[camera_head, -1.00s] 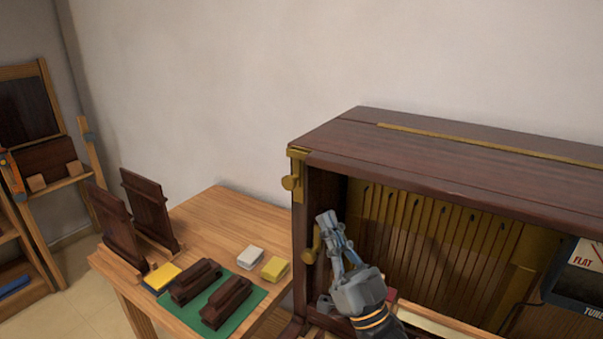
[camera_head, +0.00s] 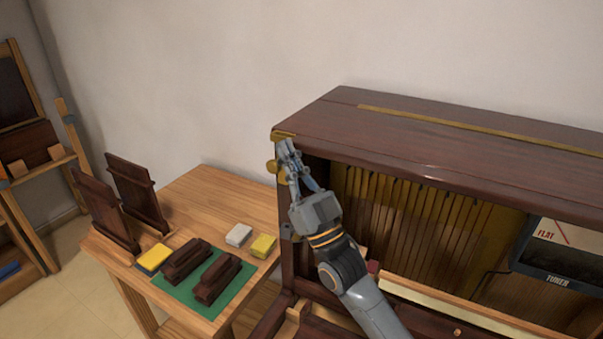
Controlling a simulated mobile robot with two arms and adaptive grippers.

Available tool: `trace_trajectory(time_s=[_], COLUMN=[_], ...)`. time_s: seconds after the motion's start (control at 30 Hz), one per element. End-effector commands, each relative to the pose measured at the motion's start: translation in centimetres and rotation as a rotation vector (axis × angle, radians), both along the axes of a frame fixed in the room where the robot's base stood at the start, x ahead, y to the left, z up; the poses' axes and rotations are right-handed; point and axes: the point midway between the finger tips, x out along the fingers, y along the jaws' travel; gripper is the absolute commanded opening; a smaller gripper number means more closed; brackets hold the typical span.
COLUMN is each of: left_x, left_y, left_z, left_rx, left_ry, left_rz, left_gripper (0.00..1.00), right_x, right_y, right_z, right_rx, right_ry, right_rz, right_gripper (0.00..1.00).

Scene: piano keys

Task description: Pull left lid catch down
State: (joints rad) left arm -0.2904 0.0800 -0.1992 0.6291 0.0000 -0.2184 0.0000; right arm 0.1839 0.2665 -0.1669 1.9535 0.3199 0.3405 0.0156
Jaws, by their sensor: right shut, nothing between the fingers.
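The left lid catch (camera_head: 272,167) is a brass fitting with a round knob at the upper left front corner of the dark wooden piano case (camera_head: 285,259). Its top plate shows just under the lid (camera_head: 340,116). My right gripper (camera_head: 290,158) is at the catch, its fingers pointing up and closed with nothing between them. The fingers overlap the right side of the catch and hide part of it; I cannot tell whether they touch it. My left gripper is out of view.
A wooden table (camera_head: 208,190) to the left holds a green mat (camera_head: 229,302), dark wooden blocks (camera_head: 217,276), and yellow and white pads (camera_head: 238,235). Dark panels (camera_head: 137,194) stand in a rack. A tuner (camera_head: 560,262) sits in the case at right.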

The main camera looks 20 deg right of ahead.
Motion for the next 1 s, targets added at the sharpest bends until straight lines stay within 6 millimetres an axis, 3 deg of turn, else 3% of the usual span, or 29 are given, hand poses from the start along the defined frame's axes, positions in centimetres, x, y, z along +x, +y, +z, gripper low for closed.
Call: trace_trajectory(time_s=[0.03,0.2,0.67,1.0], left_x=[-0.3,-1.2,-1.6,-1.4], left_y=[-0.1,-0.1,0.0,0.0], left_z=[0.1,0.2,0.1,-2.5], left_rx=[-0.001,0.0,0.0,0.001], left_ry=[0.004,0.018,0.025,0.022], left_rz=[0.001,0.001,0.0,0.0], left_gripper=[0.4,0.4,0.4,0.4], right_x=[0.6,1.4,1.6,1.7], right_y=[0.2,0.4,0.5,0.5], right_z=[-1.4,-3.2,-3.9,-7.2], right_rx=[-0.002,-0.002,-0.002,-0.001], right_ry=[0.012,0.008,0.006,0.008], right_rz=[0.0,0.0,0.0,0.0], right_gripper=[0.0,0.0,0.0,0.0])
